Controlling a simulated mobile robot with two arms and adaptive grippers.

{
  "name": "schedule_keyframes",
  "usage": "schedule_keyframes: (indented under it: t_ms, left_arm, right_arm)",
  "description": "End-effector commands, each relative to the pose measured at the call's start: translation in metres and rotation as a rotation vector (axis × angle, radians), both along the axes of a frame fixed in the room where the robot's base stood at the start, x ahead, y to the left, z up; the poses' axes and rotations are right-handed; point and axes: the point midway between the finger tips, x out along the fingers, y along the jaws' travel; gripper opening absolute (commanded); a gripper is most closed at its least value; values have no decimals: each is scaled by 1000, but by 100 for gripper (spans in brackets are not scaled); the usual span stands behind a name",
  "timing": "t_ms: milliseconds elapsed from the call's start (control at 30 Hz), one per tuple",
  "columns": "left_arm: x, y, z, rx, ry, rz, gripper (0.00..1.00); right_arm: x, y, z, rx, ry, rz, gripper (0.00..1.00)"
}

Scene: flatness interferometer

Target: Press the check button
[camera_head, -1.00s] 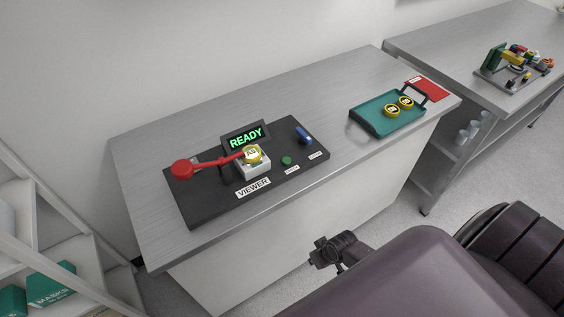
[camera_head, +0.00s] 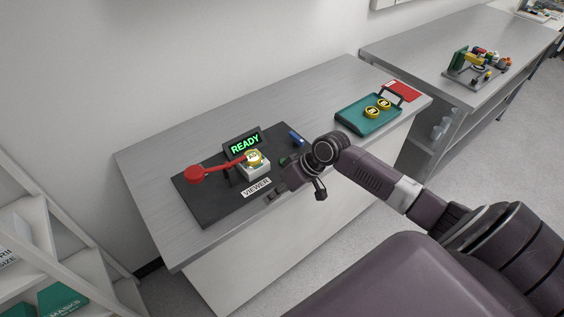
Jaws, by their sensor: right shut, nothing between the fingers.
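The dark viewer panel (camera_head: 205,207) lies on the grey bench, with a lit display reading READY (camera_head: 245,145). A small green button (camera_head: 284,160) is on the panel, partly hidden behind my right arm. A yellow-topped piece (camera_head: 254,158) sits on a white block (camera_head: 257,171), with a red-handled lever (camera_head: 196,174) reaching to it. My right gripper (camera_head: 273,196) is shut and empty, near the panel's front edge beside the VIEWER label (camera_head: 256,187), in front of the green button. Contact cannot be told. My left gripper is out of view.
A blue part (camera_head: 297,139) is at the panel's back right. A teal tray (camera_head: 352,121) with two yellow-topped pieces and a red mat (camera_head: 404,90) lie on the bench's right end. A second bench (camera_head: 430,50) holds a rack of colourful items. White shelves stand at left.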

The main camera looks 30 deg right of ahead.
Motion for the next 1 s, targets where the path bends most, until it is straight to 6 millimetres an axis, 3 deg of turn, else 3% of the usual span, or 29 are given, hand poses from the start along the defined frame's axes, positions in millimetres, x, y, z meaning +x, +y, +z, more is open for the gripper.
schedule_keyframes:
  t_ms: [200,433,633,1000]
  left_arm:
    - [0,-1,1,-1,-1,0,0]
    - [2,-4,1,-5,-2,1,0]
    - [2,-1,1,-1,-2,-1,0]
    - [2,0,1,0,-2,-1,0]
  right_arm:
    - [54,-57,54,82,-47,-123,0]
    - [89,-100,105,163,-98,-227,0]
    - [98,-113,121,187,-116,-258,0]
    - [98,-113,121,189,-116,-260,0]
